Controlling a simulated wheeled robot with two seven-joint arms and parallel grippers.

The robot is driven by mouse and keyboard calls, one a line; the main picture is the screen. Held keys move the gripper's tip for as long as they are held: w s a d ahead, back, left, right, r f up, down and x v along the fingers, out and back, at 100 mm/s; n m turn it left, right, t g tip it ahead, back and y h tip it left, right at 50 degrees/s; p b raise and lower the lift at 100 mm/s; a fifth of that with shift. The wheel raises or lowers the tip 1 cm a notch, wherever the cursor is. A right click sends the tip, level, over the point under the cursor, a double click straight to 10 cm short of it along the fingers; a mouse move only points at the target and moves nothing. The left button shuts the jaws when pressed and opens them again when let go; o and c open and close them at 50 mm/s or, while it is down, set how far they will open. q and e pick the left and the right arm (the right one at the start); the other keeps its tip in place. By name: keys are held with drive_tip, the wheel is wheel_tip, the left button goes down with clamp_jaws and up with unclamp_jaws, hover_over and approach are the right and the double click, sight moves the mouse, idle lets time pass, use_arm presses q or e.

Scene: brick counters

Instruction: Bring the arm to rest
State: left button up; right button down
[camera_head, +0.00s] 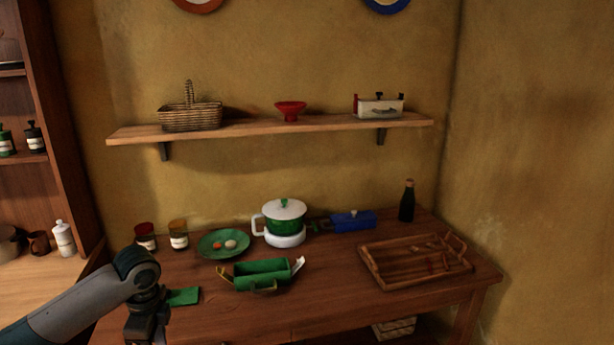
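My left arm comes in from the lower left, with its wrist bent down over the left end of the wooden table (330,300). The top of my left gripper (146,328) shows at the bottom edge of the picture. Its fingertips are cut off, so I cannot see whether it is open or holds anything. My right arm and gripper are not in view.
Beside my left wrist lies a green block (184,297). Further right are a green box with handles (262,275), a green plate (210,252), a green-and-white pot (284,222), a wooden tray (375,283) and a dark bottle (407,202). A wall shelf (250,130) hangs above.

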use_arm(q)
drive_tip(key=w+d+f+n+t+h+b, duration=0.1)
drive_tip(key=w+d+f+n, duration=0.15)
drive_tip(key=f, duration=0.75)
drive_tip(key=w+d+f+n+t+h, duration=0.1)
drive_tip(key=f+n, duration=0.2)
drive_tip(key=f, duration=0.7)
drive_tip(key=s+a+f+n+b, duration=0.15)
drive_tip(key=s+f, duration=0.25)
drive_tip(key=f, duration=0.7)
drive_tip(key=s+f+n, duration=0.3)
drive_tip(key=s+f, duration=0.1)
drive_tip(key=f, duration=0.7)
drive_tip(key=s+d+f+n+y+b, duration=0.1)
drive_tip(key=s+f+n, duration=0.2)
drive_tip(key=s+f, duration=1.7)
drive_tip(key=s+d+f, duration=0.2)
drive_tip(key=s, duration=1.2)
drive_tip(key=s+d+f+n+g+b, duration=0.1)
drive_tip(key=s+d+f, duration=0.2)
drive_tip(key=s, duration=1.1)
drive_tip(key=shift+s+f, duration=0.2)
